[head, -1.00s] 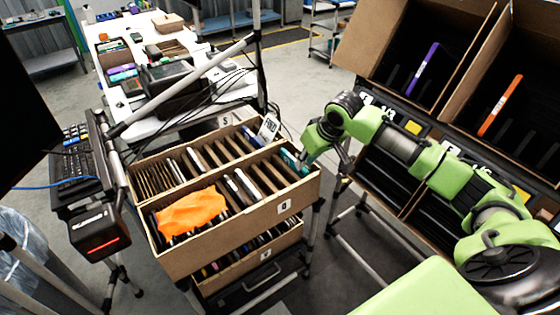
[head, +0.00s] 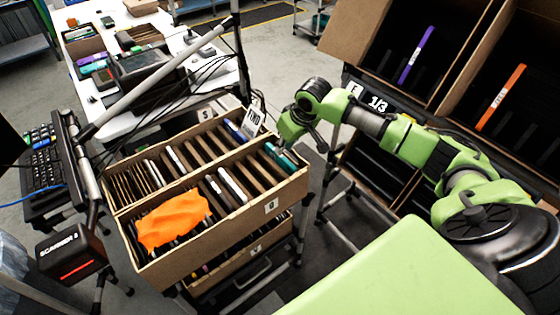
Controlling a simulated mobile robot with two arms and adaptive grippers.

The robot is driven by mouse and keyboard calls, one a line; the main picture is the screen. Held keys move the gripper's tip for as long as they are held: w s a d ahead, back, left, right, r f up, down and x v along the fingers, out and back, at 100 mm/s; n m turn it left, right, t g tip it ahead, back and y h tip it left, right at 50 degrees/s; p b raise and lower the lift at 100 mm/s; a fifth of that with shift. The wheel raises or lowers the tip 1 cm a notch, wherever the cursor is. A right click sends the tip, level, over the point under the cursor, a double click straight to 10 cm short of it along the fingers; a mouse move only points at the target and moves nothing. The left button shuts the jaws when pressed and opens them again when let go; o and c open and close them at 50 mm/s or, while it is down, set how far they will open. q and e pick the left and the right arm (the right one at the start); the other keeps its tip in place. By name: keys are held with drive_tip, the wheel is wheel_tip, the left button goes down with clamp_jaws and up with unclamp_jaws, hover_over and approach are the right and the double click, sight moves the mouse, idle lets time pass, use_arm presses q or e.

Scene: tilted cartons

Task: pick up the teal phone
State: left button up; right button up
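The teal phone (head: 286,161) stands in a slot at the right end of the front compartment of the cardboard carton (head: 222,228). Only its upper edge shows. My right gripper (head: 281,147) points down at the carton's right end, right at the teal phone. Its fingertips are small and partly hidden, so I cannot tell whether they are open or touch the phone. My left gripper is not in view.
The carton also holds brown dividers, several other phones and an orange cloth (head: 173,219). A blue phone (head: 235,130) stands in the back compartment. Tilted cartons with a purple item (head: 417,55) and an orange item (head: 501,97) are at right. A scanner (head: 70,254) stands at left.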

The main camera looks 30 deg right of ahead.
sight(282, 157)
drive_tip(key=x, duration=0.2)
drive_tip(key=p+x, duration=0.1)
drive_tip(key=x, duration=0.1)
drive_tip(key=shift+s+a+f, duration=0.1)
drive_tip(key=shift+s+a, duration=0.05)
drive_tip(key=shift+s, duration=0.1)
drive_tip(key=shift+w+f, duration=0.25)
drive_tip(key=shift+f, duration=0.3)
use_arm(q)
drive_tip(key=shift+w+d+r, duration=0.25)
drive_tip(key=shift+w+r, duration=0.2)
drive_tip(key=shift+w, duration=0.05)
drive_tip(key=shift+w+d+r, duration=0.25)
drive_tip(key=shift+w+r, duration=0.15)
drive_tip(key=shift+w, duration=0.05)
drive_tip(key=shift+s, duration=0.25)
use_arm(e)
drive_tip(key=shift+r, duration=0.1)
clamp_jaws()
